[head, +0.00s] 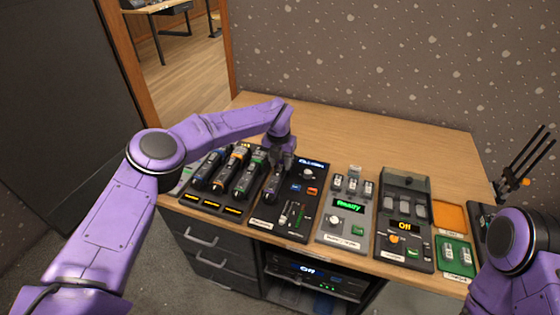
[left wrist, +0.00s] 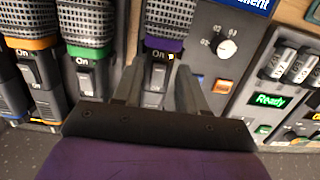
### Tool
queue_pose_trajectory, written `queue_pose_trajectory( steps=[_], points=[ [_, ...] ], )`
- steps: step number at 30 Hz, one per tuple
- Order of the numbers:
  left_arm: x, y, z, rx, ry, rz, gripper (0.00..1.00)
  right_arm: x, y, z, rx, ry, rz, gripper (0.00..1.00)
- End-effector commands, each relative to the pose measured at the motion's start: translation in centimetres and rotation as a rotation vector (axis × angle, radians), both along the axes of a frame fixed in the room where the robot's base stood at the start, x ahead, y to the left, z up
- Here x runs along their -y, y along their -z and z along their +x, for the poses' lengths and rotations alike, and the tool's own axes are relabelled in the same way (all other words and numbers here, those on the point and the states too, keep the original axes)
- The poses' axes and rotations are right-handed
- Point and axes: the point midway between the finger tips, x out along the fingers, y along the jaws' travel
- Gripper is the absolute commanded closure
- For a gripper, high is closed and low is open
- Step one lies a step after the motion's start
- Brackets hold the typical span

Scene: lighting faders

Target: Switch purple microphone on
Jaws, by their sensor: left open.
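The purple microphone stands out in the left wrist view by its purple band (left wrist: 164,45), below a silver mesh head. A small dark panel under the band reads "On", with a small yellow mark beside it. A grey switch piece (left wrist: 155,77) lies below the panel. My left gripper (left wrist: 158,92) is open, with one finger on each side of the microphone's body; I cannot tell whether they touch it. In the head view my left gripper (head: 279,160) is over the upper end of this microphone (head: 271,190) and hides part of it.
Microphones with orange (left wrist: 32,42) and green (left wrist: 88,51) bands lie close on the left, also reading "On". A mixer panel with knobs and sliders (head: 298,215), a grey "Ready" box (head: 347,220) and a black "Off" box (head: 405,240) stand to the right. The table behind (head: 340,135) is clear.

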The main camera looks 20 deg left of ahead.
Motion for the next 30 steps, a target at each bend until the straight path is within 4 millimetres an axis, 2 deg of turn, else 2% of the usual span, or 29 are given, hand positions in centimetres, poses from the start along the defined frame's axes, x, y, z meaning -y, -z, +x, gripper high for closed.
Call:
queue_pose_trajectory(
  steps=[4,12,15,19,30],
  points=[
    [-0.1,-2.2,-0.2,0.005,0.000,-0.001,0.58,0.0,0.7,0.0,0.000,0.000,0.000,1.00],
    [-0.1,-8.3,-1.1,0.004,-0.001,0.000,0.58,0.0,2.0,0.0,0.000,0.000,0.000,1.00],
    [-0.1,-9.6,-1.3,0.003,-0.002,0.000,0.58,0.0,2.1,0.0,0.000,0.000,0.000,1.00],
    [-0.2,-10.3,-1.4,0.000,-0.001,0.000,0.58,0.0,2.1,0.0,0.000,0.000,0.000,1.00],
    [-0.1,-10.5,-1.4,0.001,-0.001,0.000,0.58,0.0,1.9,0.0,0.000,0.000,0.000,1.00]
  ],
)
